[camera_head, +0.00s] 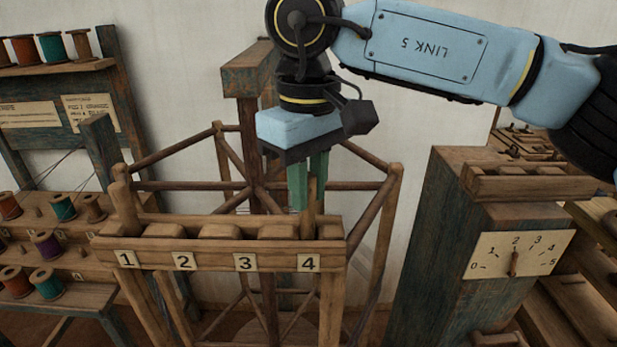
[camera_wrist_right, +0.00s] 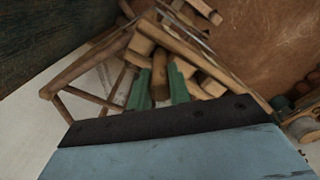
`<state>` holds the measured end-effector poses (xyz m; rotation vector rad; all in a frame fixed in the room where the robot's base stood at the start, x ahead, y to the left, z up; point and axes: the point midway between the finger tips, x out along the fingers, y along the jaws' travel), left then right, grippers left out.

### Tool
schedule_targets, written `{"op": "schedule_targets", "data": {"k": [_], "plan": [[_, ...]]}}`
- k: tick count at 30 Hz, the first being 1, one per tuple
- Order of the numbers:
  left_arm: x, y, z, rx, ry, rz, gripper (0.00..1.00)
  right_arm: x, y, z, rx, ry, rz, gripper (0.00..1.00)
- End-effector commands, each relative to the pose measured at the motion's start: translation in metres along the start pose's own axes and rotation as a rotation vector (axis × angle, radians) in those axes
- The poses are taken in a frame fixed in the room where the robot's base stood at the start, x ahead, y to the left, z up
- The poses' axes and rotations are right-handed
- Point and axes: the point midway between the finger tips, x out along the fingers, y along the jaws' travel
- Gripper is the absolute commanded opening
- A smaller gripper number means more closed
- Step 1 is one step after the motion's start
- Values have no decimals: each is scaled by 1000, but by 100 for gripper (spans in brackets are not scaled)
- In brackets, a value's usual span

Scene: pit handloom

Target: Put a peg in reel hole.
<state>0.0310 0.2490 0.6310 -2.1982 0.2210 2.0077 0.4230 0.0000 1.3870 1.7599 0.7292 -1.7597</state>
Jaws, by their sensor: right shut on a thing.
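My right gripper (camera_head: 307,188) points down over the rail beside the number 4 label and is shut on a wooden peg (camera_head: 311,193). The peg stands upright at the rail's right end; I cannot tell whether its lower end is in a slot. In the right wrist view the green fingers flank the peg (camera_wrist_right: 160,76). The wooden reel (camera_head: 375,210), with spokes and crossbars, stands behind the numbered rail (camera_head: 215,254). Another upright peg-like piece (camera_head: 120,183) is at the rail's left end. I cannot make out the reel hole. My left gripper is not in view.
A post with a dial plate (camera_head: 520,254) marked 0 to 5 stands at the right. Thread spools (camera_head: 48,283) fill the stepped rack at the left, and more stand on a shelf (camera_head: 60,70) above. A tall upright post (camera_head: 248,90) rises behind the reel.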

Motion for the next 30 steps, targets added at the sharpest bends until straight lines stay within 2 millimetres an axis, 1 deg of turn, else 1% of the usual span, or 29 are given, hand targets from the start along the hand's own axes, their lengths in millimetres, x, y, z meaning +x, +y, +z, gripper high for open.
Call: {"op": "schedule_targets", "data": {"k": [1, 5, 14, 15, 20, 21, 26, 28, 30], "plan": [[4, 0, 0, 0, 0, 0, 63, 5, 0, 0, 0, 1, 0, 0], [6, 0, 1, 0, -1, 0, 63, 9, 0, 0, 0, 1, 1, 0], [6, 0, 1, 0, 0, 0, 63, 10, 0, 0, 0, 1, 1, 0], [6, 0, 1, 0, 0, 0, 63, 10, 0, 0, 0, 1, 1, 21], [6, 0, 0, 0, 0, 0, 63, 10, 0, 0, 0, 1, 1, 42], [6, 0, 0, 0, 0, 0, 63, 10, 0, 0, 0, 1, 1, 45], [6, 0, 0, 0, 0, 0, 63, 10, 0, 0, 0, 0, 1, 45], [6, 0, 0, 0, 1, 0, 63, 10, 0, 0, 0, 0, 1, 51], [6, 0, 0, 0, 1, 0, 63, 10, 0, 0, 0, 0, 1, 61]]}}
